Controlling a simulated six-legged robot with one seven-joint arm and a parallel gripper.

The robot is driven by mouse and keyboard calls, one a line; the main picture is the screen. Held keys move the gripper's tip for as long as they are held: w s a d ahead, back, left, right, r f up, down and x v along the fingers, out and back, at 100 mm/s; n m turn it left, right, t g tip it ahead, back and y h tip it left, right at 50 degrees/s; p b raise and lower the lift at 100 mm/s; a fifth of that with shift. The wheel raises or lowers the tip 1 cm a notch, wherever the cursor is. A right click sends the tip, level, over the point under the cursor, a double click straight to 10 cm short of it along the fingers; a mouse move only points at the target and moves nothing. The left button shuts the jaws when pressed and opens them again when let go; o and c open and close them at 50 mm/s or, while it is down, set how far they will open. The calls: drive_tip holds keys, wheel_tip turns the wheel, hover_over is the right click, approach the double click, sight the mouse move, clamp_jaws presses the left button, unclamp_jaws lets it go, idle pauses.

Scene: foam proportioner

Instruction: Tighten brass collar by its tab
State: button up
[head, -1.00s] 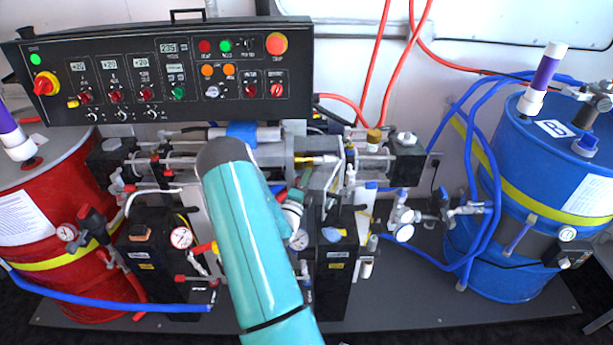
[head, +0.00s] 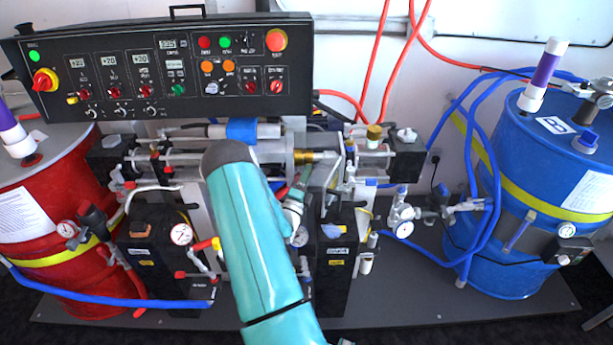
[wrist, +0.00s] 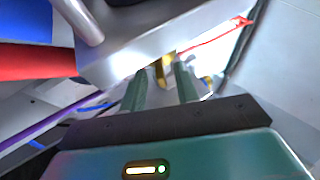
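A brass collar (head: 306,157) sits on the grey horizontal cylinder assembly in the middle of the machine. In the wrist view a small brass tab (wrist: 161,72) hangs below a light metal block. My gripper (wrist: 160,82) has its two green fingers apart, with the tab between or just beyond their tips. I cannot tell whether either finger touches it. In the head view my gripper (head: 304,170) reaches up from below to the collar, partly hidden by my teal arm. The rest of the collar is hidden in the wrist view.
The black control panel (head: 165,75) stands above and behind on the left. A red drum (head: 65,275) is at left and a blue drum (head: 515,265) at right. Hoses, gauges and a brass cap (head: 374,132) crowd the pump area. Some grey base plate (head: 400,300) is bare at front right.

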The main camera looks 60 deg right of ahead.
drive_tip(key=shift+a, duration=0.1)
drive_tip(key=v, duration=1.3)
drive_tip(key=shift+a+f, duration=0.15)
drive_tip(key=shift+a, duration=0.15)
drive_tip(key=shift+w, duration=0.1)
